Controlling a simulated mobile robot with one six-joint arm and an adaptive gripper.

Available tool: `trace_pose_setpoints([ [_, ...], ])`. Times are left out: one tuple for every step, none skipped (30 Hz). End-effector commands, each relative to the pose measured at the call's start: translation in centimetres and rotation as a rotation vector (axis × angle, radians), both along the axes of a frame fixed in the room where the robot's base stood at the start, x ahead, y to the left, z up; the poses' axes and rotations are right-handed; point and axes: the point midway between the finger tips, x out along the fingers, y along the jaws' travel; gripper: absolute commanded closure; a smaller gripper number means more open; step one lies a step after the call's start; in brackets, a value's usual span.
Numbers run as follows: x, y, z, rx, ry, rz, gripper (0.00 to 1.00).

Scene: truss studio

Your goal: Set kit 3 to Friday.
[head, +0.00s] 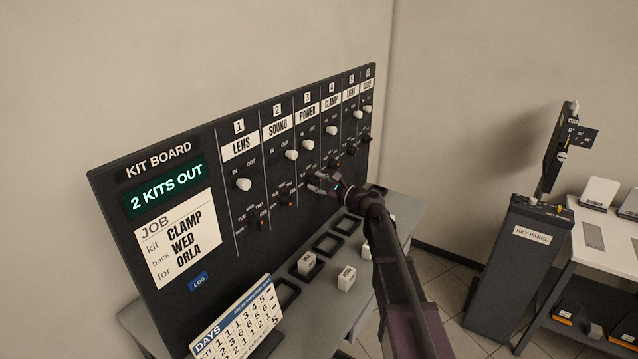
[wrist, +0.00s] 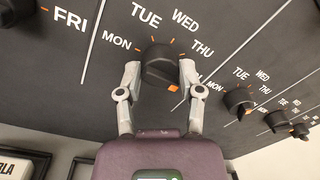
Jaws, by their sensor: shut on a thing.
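The kit board (head: 150,215) carries numbered columns, and column 3 is labelled POWER (head: 308,115). My gripper (head: 322,185) is at the lower part of column 3 in the head view, where it hides the day dial. In the wrist view my gripper (wrist: 160,76) is shut on a black day knob (wrist: 158,62), one finger on each side. The knob's orange mark (wrist: 173,88) faces lower right, beside the day label partly hidden by the right finger. The MON (wrist: 116,43), TUE (wrist: 146,18), WED (wrist: 186,20) and THU (wrist: 203,49) labels are readable around it.
Neighbouring day knobs (wrist: 238,100) stand to the right on the board. White IN/OUT knobs (head: 243,185) sit above. A desk calendar (head: 236,325), small white blocks (head: 346,278) and dark frames stand on the grey ledge below. A key panel (head: 530,235) stands at the right.

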Motion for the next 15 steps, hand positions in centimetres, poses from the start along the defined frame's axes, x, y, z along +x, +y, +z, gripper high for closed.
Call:
trace_pose_setpoints([
  [-0.17, 0.25, -0.04, 0.004, 0.009, 0.007, 0.99],
  [-0.17, 0.25, -0.04, 0.007, 0.012, 0.007, 0.99],
  [-0.18, 0.25, -0.05, 0.009, 0.015, 0.007, 0.99],
  [-0.18, 0.25, -0.05, 0.01, 0.017, 0.006, 0.99],
  [-0.18, 0.24, -0.06, 0.011, 0.019, 0.007, 0.99],
  [-0.19, 0.24, -0.06, 0.011, 0.02, 0.007, 0.99],
  [-0.2, 0.24, -0.07, 0.011, 0.02, 0.007, 0.99],
  [-0.2, 0.24, -0.07, 0.011, 0.02, 0.007, 0.99],
  [-0.21, 0.24, -0.07, 0.011, 0.02, 0.007, 0.99],
  [-0.2, 0.24, -0.08, 0.011, 0.02, 0.007, 0.99],
  [-0.21, 0.24, -0.09, 0.011, 0.02, 0.007, 0.99],
  [-0.21, 0.24, -0.09, 0.011, 0.02, 0.007, 0.99],
  [-0.22, 0.24, -0.09, 0.01, 0.019, 0.007, 0.99],
  [-0.22, 0.24, -0.09, 0.01, 0.019, 0.007, 0.99],
  [-0.23, 0.25, -0.1, 0.01, 0.019, 0.007, 0.45],
])
